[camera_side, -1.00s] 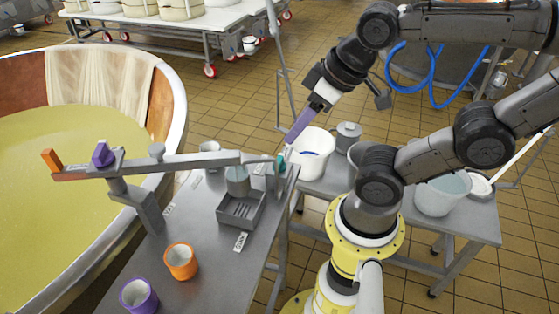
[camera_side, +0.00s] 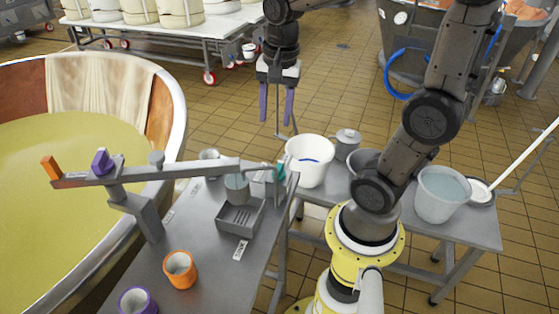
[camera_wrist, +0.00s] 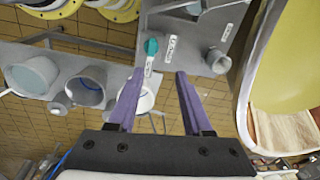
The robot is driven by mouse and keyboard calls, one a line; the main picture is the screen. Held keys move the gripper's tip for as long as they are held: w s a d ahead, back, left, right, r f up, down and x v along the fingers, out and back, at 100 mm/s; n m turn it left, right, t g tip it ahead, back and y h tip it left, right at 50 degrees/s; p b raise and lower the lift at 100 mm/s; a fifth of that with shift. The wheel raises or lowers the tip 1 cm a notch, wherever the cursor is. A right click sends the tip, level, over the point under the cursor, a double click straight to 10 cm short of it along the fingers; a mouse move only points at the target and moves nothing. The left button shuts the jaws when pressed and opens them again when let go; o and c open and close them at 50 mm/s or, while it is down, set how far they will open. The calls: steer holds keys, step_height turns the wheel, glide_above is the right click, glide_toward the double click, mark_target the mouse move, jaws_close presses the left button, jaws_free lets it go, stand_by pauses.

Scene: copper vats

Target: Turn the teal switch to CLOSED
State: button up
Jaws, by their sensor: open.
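The teal switch (camera_side: 280,173) sits at the far right end of the grey work table, by the end of the long grey beam. In the wrist view the teal switch (camera_wrist: 151,47) shows from above, with white labels beside it; their wording is too small to read surely. My gripper (camera_side: 277,118) has purple fingers that point down, apart and empty. It is above the switch and apart from it. In the wrist view the fingers (camera_wrist: 155,76) are spread, with the switch beyond their tips, nearer the left finger.
The grey beam (camera_side: 195,166) with a purple block (camera_side: 103,161) spans the table. A grey tray (camera_side: 240,216), an orange cup (camera_side: 180,269) and a purple cup (camera_side: 137,300) are on it. A white bucket (camera_side: 309,160) stands close right of the switch. A big vat (camera_side: 175,110) is left.

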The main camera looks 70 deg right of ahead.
mark_target(279, 165)
steer(key=shift+m+g, duration=0.6)
steer(key=d+f, duration=0.1)
steer(key=f, duration=0.4)
steer(key=d+f, duration=0.1)
steer(key=f, duration=0.5)
steer(key=d+f, duration=0.1)
steer(key=f, duration=0.4)
steer(key=shift+f, duration=0.2)
steer(key=shift+w, duration=0.1)
jaws_close()
